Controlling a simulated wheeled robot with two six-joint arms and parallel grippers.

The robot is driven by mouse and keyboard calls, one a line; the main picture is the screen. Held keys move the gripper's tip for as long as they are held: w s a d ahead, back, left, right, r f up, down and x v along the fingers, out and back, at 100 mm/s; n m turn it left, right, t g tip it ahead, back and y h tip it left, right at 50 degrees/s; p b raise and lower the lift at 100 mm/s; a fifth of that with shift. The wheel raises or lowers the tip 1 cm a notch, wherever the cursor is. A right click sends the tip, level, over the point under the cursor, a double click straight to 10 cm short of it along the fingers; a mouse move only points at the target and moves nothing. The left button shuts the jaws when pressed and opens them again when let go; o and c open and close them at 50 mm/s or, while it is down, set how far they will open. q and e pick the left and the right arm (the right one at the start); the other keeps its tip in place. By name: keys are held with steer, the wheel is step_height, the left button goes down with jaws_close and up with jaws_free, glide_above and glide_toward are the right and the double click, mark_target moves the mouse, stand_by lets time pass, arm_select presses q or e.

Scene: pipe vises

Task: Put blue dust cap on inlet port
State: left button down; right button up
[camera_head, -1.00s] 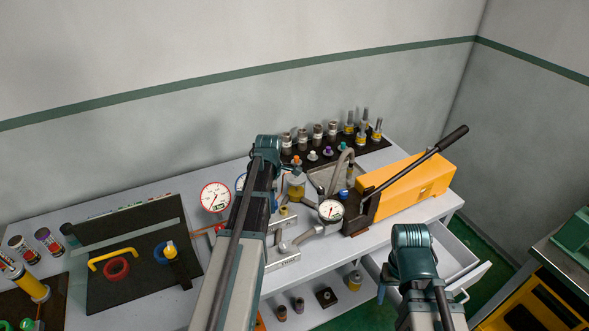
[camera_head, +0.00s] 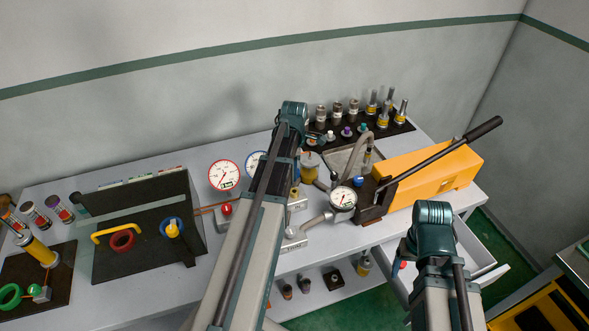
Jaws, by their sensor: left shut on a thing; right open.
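My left arm reaches over the bench from the bottom of the head view. My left gripper (camera_head: 307,150) is mostly hidden behind its own wrist, above the back of the bench beside the row of small caps. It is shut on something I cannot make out. A blue cap-like part (camera_head: 358,181) sits at the front end of the orange hand pump (camera_head: 428,170); I cannot tell whether it is the dust cap. White (camera_head: 331,135), purple (camera_head: 346,131) and teal (camera_head: 363,127) caps stand in the row. My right gripper (camera_head: 403,262) is open, low before the bench. I cannot single out the inlet port.
A red-rimmed gauge (camera_head: 223,176) and a smaller gauge (camera_head: 343,198) stand near my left arm. Several metal fittings (camera_head: 353,108) line the back. The pump's long lever (camera_head: 440,155) rises to the right. An open drawer (camera_head: 470,250) juts out beside my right arm.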

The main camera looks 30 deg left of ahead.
arm_select(q)
steer(key=shift+f+b, duration=2.5)
steer(key=shift+f, duration=0.2)
steer(key=shift+f+b, duration=1.35)
steer(key=shift+c, duration=1.8)
jaws_free()
steer(key=shift+r, duration=0.15)
step_height(320, 180, up, 14)
steer(key=p, duration=1.4)
steer(key=shift+f, duration=0.2)
